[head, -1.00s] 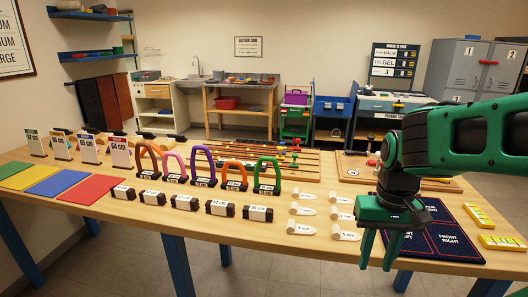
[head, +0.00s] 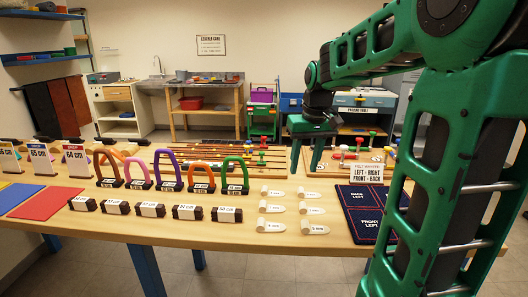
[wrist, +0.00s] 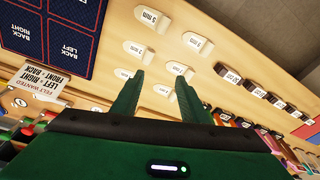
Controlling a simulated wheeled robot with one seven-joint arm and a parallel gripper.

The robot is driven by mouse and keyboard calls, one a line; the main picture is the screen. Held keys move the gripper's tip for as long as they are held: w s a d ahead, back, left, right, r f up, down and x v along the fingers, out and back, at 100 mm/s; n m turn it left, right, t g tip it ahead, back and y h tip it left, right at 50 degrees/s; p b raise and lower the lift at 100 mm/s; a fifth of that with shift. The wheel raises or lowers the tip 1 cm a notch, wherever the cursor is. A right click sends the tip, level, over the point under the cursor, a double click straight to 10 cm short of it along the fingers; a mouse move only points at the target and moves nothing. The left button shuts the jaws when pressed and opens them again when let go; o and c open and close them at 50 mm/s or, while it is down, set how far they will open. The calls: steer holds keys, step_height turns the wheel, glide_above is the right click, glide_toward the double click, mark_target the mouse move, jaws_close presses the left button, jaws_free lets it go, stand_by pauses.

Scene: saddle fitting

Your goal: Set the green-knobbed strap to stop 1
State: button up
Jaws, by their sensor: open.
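The strap board (head: 215,168), with several long straps running across it, lies at the back of the bench. Small coloured knobs stand near its right end; a green knob (head: 262,148) seems to be among them, but they are too small to tell which strap it belongs to. The stop numbers cannot be read. My gripper (head: 304,170) is open and empty, pointing down, just right of that board's right end in the head view. In the wrist view its two fingers (wrist: 160,85) are apart with nothing between them.
Coloured arches (head: 170,170) and dark labelled blocks (head: 150,209) stand left of my gripper. Pale labelled pieces (head: 270,208) lie in front. A dark blue mat (head: 362,208) and a felt sign (head: 367,171) are at the right, near my arm. A second knobbed board (head: 335,158) lies behind.

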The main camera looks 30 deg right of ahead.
steer(key=w+d+r+n+t, duration=0.1)
steer(key=w+d+r+n, duration=0.15)
steer(key=w, duration=1.15)
steer(key=n+t+y, duration=0.1)
steer(key=n, duration=0.2)
glide_toward(263, 153)
steer(key=x, duration=0.8)
steer(key=shift+w+r, duration=0.1)
steer(key=shift+w, duration=0.15)
steer(key=shift+c, duration=0.2)
steer(key=shift+a, duration=0.1)
jaws_close()
